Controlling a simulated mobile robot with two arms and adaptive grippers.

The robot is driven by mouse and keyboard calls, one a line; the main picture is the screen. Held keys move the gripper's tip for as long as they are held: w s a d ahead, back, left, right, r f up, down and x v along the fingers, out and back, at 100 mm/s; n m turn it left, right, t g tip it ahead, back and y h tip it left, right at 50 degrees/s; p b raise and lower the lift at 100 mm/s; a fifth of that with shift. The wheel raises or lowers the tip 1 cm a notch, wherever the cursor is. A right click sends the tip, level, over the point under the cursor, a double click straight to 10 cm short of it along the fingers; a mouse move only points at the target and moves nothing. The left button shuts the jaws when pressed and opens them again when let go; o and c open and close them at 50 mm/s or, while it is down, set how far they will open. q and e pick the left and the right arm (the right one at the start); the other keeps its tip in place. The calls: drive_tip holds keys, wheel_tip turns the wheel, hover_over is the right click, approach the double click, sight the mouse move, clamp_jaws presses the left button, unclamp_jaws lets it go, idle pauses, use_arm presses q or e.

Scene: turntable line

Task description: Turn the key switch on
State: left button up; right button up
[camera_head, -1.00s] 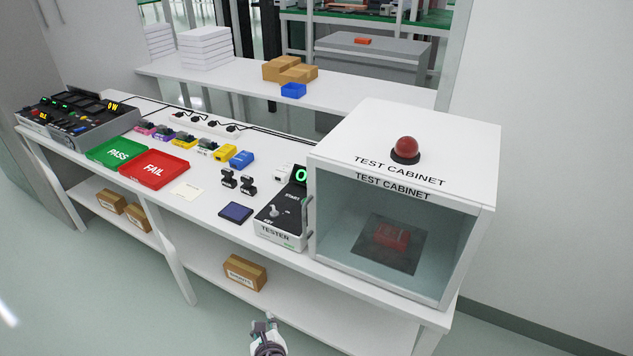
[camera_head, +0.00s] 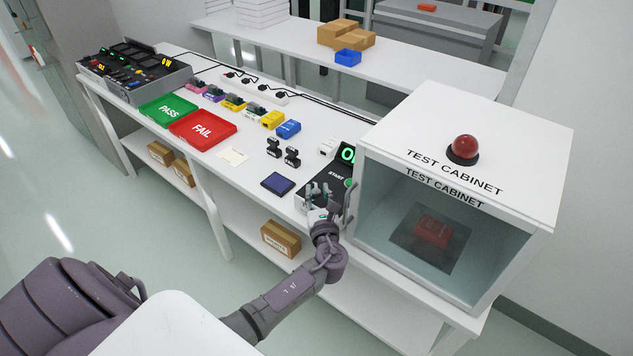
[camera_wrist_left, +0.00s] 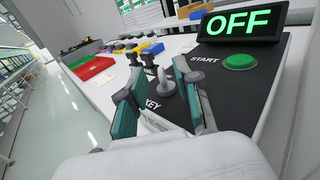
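The tester box with a black top (camera_head: 339,189) stands just left of the test cabinet. In the left wrist view its display (camera_wrist_left: 240,23) reads OFF in green, above a green START button (camera_wrist_left: 240,62). The grey key switch (camera_wrist_left: 164,84) sticks up beside the KEY label, its grip upright. My left gripper (camera_head: 320,190) is over the front of the tester and hides the key in the head view. In the left wrist view the left gripper (camera_wrist_left: 158,75) is open, one finger on each side of the key, with gaps visible. My right gripper is not in view.
A dark blue pad (camera_head: 277,183) and small black clamps (camera_head: 291,156) lie to the left. Green PASS (camera_head: 168,108) and red FAIL (camera_head: 202,129) trays are farther left.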

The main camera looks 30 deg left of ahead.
sight(317, 188)
use_arm(q)
drive_tip(key=shift+x, duration=1.75)
clamp_jaws()
